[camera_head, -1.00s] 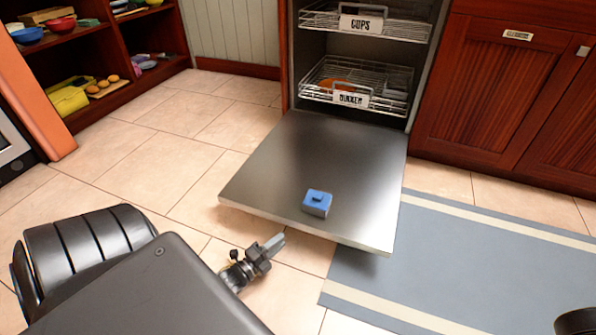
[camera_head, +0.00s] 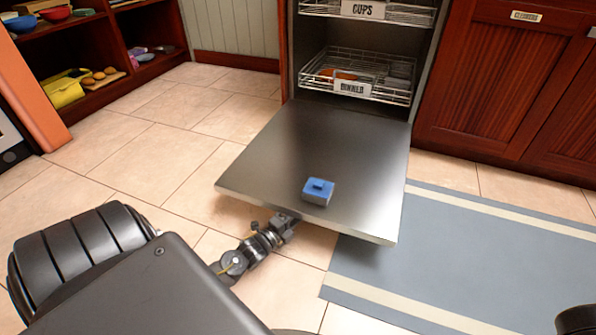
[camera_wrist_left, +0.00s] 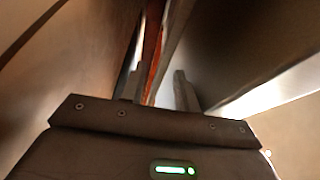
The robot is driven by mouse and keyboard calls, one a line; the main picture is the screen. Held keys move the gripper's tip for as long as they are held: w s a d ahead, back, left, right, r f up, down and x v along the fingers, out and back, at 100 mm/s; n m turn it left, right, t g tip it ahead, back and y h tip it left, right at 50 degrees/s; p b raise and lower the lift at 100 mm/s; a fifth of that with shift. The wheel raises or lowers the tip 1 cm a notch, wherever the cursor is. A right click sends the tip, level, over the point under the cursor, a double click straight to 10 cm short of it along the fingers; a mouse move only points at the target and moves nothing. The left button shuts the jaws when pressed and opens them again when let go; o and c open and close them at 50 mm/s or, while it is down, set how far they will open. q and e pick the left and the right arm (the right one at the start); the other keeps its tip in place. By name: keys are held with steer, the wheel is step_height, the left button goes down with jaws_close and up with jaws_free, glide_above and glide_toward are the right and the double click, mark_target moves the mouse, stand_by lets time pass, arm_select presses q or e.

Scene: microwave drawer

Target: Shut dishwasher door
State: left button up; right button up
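The dishwasher door (camera_head: 310,150) is folded down open, a flat metal panel in front of the cabinet. A blue block-like item (camera_head: 318,190) rests on it near the front edge. My left gripper (camera_head: 288,217) is at the door's front edge, its fingertips partly hidden under the panel. In the left wrist view my left gripper (camera_wrist_left: 158,84) has its two fingers apart with nothing seen held between them. A dark surface lies close on the right there, probably the door's underside. I cannot tell if the gripper touches the door. My right gripper is not in view.
Inside the dishwasher are an upper rack labelled CUPS (camera_head: 363,10) and a lower labelled rack (camera_head: 353,88). A blue-grey mat (camera_head: 450,250) lies right of the door. Reddish wood cabinets (camera_head: 500,90) stand at right, open shelves (camera_head: 110,60) at left. Tiled floor left of the door is clear.

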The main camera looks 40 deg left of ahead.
arm_select(q)
steer(key=shift+w, duration=0.15)
steer(key=shift+c, duration=0.3)
jaws_close()
steer(key=shift+r, duration=0.1)
